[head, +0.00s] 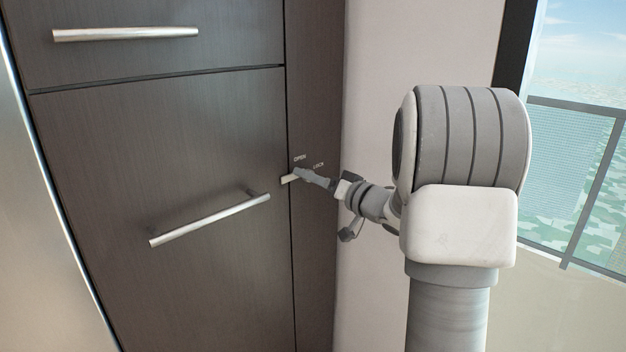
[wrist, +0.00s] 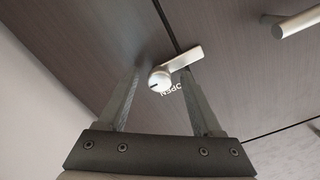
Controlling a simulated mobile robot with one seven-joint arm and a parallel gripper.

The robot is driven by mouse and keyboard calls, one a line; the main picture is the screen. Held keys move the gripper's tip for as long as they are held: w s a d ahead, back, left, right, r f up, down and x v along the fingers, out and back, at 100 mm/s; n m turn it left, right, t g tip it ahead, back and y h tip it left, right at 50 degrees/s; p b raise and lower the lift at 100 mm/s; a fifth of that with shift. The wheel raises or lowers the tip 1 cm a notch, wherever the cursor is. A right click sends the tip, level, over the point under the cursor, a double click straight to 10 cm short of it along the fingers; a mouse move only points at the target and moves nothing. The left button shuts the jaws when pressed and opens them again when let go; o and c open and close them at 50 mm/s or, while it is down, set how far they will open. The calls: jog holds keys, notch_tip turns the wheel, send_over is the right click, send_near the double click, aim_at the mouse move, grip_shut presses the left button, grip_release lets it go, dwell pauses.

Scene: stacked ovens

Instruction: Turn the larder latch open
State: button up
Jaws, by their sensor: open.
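The larder latch (head: 289,179) is a small silver lever on the dark side panel right of the larder door (head: 190,165). Its bar points left across the door gap. In the wrist view the latch (wrist: 185,60) shows a round pivot with the bar running to the upper right over the gap. My gripper (head: 306,174) is at the latch; in the wrist view my gripper (wrist: 163,76) is open, its fingertips either side of the pivot. The bar passes by the right fingertip; I cannot tell whether they touch.
A LOCK label (head: 319,164) is right of the latch. A long silver handle (head: 210,219) sits on the larder door, and another handle (head: 125,34) on the door above. A pale wall (head: 415,45) and a window (head: 580,150) are to the right.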

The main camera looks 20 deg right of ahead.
grip_shut()
dwell(0.5)
jog(key=shift+d+n+b, duration=0.1)
jog(key=shift+n+b, duration=4.55)
jog(key=shift+n, duration=4.25)
